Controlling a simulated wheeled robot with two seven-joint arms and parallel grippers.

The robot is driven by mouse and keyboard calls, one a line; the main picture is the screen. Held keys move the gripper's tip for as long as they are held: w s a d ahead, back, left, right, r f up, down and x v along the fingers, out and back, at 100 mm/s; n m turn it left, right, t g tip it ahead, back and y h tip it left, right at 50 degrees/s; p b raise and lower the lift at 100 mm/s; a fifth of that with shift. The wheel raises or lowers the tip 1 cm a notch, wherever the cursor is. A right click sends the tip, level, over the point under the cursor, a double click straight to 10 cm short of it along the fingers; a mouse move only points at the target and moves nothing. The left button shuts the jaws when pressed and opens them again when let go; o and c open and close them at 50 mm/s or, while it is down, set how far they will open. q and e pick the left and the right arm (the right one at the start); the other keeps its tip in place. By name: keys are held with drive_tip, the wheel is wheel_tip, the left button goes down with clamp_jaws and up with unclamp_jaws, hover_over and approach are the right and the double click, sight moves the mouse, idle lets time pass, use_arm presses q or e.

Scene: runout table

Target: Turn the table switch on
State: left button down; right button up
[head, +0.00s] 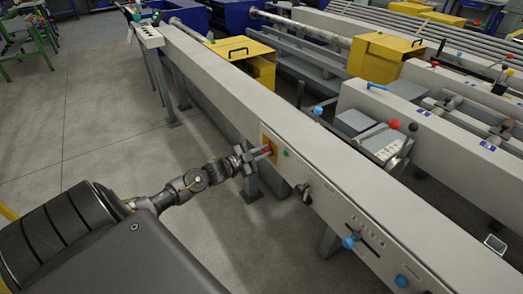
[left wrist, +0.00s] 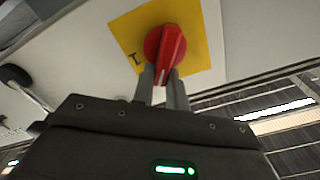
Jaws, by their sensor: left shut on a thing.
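The table switch is a red rotary knob (left wrist: 170,45) on a yellow plate (left wrist: 203,48) fixed to the pale side of the long beam. A black "I" mark is printed on the plate, left of the knob in the left wrist view. The yellow plate (head: 264,138) also shows in the head view, partly covered by my gripper. My left gripper (head: 262,154) reaches it from the left. In the left wrist view its two fingers (left wrist: 164,78) are shut on the knob's raised handle. My right gripper is in neither view.
A green button (head: 285,154), a black rotary handle (head: 303,192) and a blue knob (head: 348,242) sit on the beam's side, right of the switch. A grey leg stands under the switch. The floor (head: 90,150) left of the beam is clear.

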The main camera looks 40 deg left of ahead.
use_arm(q)
drive_tip(key=shift+f+m, duration=0.1)
drive_tip(key=shift+m, duration=0.4)
drive_tip(key=shift+s+d+f+m+b, duration=0.15)
drive_tip(key=shift+f+m+b, duration=0.25)
drive_tip(key=shift+m, duration=1.25)
drive_tip(key=shift+d+f+m+b, duration=0.25)
drive_tip(key=shift+m+b, duration=0.15)
drive_tip(key=shift+m, duration=1.3)
drive_tip(key=shift+s+d+f+m+b, duration=0.1)
drive_tip(key=shift+f+m+b, duration=0.3)
drive_tip(key=shift+m, duration=1.25)
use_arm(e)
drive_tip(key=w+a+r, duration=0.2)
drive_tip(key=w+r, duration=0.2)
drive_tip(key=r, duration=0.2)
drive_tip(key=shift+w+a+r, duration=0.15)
use_arm(q)
drive_tip(key=c, duration=1.4)
unclamp_jaws()
